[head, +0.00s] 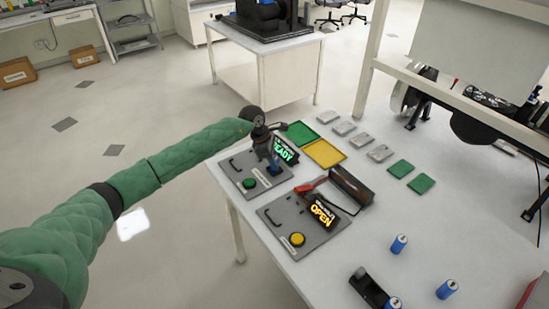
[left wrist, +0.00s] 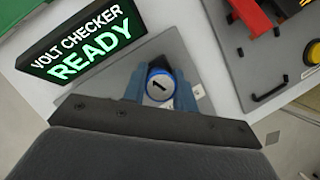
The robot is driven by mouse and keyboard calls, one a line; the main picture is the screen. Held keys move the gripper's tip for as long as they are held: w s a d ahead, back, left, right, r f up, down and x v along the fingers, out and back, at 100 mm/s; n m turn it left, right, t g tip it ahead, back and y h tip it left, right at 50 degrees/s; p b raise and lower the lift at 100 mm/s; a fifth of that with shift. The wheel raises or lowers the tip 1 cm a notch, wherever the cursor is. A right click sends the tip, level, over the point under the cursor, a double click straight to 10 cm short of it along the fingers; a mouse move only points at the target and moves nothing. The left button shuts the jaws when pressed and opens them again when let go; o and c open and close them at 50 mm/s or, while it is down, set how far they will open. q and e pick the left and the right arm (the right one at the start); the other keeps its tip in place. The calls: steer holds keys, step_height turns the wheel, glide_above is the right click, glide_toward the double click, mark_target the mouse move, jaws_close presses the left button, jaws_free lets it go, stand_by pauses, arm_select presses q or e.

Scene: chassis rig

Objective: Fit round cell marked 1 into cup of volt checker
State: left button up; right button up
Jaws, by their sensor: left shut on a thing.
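The volt checker (head: 247,183) is a grey panel at the table's left edge with a green button and a lit display (head: 285,150) reading READY. The display also fills the upper left of the left wrist view (left wrist: 88,45). My left gripper (head: 274,167) is over the checker, beside the display. In the left wrist view its blue-grey fingers (left wrist: 161,90) are shut on the round cell marked 1 (left wrist: 160,84), whose marked end faces the camera. The cup is hidden beneath the cell and fingers. I cannot tell whether the cell is inside it. My right gripper is not in view.
A second panel (head: 288,240) with a yellow button and an OPEN display stands close by. Blue cells (head: 399,244) (head: 447,289) stand near a black holder (head: 361,285). Green and yellow trays (head: 325,153) and small plates (head: 379,153) lie behind. A frame post (head: 372,60) rises at the back.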

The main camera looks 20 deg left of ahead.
arm_select(q)
steer(key=shift+f, duration=0.1)
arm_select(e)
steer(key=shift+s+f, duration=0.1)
arm_select(q)
steer(key=shift+f, duration=0.1)
steer(key=o, duration=1.1)
steer(key=shift+c, duration=0.2)
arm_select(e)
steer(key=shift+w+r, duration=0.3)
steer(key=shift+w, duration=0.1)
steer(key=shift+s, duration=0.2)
